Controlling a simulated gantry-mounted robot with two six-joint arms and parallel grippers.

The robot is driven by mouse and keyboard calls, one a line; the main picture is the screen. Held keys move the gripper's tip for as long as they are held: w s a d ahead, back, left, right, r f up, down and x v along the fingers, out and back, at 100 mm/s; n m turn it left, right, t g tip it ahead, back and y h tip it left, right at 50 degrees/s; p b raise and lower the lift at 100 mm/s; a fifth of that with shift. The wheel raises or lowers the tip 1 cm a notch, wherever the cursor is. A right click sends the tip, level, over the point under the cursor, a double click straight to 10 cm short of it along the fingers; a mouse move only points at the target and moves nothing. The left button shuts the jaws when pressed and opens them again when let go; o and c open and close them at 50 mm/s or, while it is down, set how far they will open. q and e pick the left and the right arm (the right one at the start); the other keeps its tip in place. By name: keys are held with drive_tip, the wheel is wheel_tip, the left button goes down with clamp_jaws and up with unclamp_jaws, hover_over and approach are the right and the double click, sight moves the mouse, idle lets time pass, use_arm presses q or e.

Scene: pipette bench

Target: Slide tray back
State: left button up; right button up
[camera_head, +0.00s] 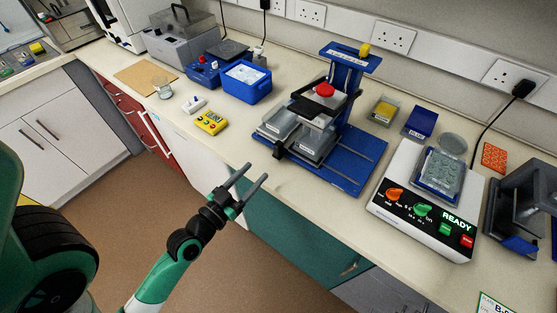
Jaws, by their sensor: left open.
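The blue press-like stand (349,170) stands on the bench at the centre. Two grey trays sit side by side on its base, a left tray (277,124) and a right tray (316,146), with a small black knob (279,152) at their front. A black carriage with a red knob (324,90) is above them and hides their rear parts. I cannot tell which tray the task means. My left gripper (256,173) is open and empty, in front of the bench edge, left of and nearer than the black knob, apart from it. My right gripper is out of view.
A white device reading READY (398,222) stands to the right with a clear plate on it. A yellow timer (211,123) and a blue bin (244,84) are to the left. The bench's front strip between timer and stand is clear.

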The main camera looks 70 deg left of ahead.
sight(275, 151)
use_arm(q)
drive_tip(key=w, duration=0.1)
drive_tip(key=w+a+p, duration=0.1)
drive_tip(key=w+r+p, duration=0.1)
drive_tip(key=shift+a, duration=0.35)
drive_tip(key=x, duration=0.8)
drive_tip(key=shift+w+a+f, duration=0.1)
drive_tip(key=shift+w+f, duration=0.05)
drive_tip(key=shift+f, duration=0.15)
clamp_jaws()
idle(0.6)
